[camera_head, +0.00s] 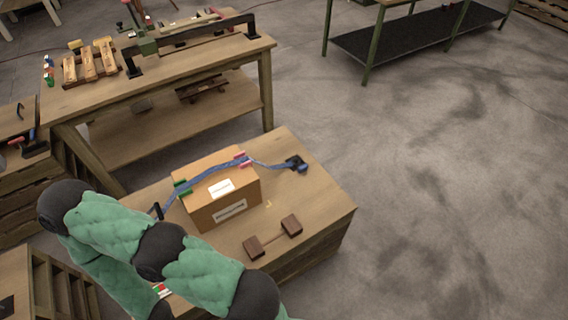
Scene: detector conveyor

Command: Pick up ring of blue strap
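A blue strap (213,170) lies over the top of a cardboard box (238,204) on a wooden crate table. The strap's right end runs past the box to a dark fitting (295,163) on the table. Its left end drops beside the box near a small black piece (157,210); whether that is the strap's ring I cannot tell. One green-padded arm of mine crosses the lower left and hides part of the table. Neither gripper shows.
The crate table (325,205) also holds a dark brown two-block piece (273,238) in front of the box. A workbench (200,60) with tools stands behind. Open concrete floor lies to the right, below a green-legged table (372,50).

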